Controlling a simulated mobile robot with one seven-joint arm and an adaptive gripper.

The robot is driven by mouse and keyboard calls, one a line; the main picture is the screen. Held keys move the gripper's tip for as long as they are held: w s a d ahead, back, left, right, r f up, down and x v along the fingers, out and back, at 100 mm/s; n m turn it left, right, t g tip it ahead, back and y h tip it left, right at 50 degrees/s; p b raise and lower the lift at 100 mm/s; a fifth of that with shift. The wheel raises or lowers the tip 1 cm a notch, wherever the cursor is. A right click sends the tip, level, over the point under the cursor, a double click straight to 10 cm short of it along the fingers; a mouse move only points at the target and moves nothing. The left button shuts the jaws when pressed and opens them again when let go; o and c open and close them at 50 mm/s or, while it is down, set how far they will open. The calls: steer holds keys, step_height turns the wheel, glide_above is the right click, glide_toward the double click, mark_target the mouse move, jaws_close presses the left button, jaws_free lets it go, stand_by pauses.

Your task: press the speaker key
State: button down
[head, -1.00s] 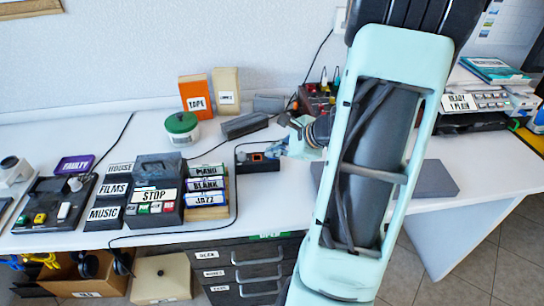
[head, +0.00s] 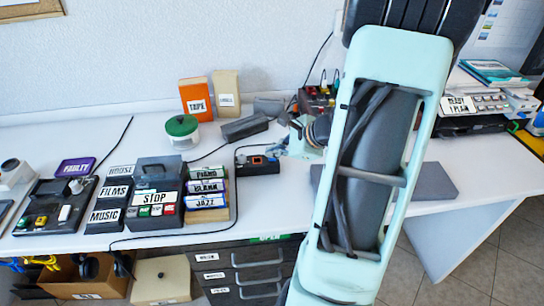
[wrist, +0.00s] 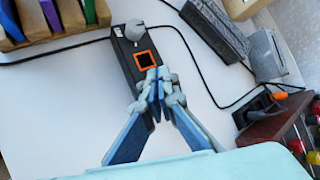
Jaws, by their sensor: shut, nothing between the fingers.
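A narrow black box (wrist: 130,58) on the white desk carries a grey knob and an orange-framed square key (wrist: 146,60). No label on this key is readable, so I cannot confirm that it is the speaker key. The same box (head: 262,165) shows in the head view, just right of the labelled stack. My gripper (wrist: 158,76) is shut and empty, its fingertips close by the orange-framed key at the box's near end. Whether they touch the box is unclear. In the head view my gripper (head: 283,152) is small and partly hidden by my arm.
A dark bar-shaped device (head: 244,127) lies behind the box. A black cable (wrist: 195,65) runs near my fingers. White desk surface is clear in front of the box.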

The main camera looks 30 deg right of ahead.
step_height(320, 180, up, 6)
steer(key=p, duration=0.4)
steer(key=shift+f, duration=0.1)
stand_by(0.4)
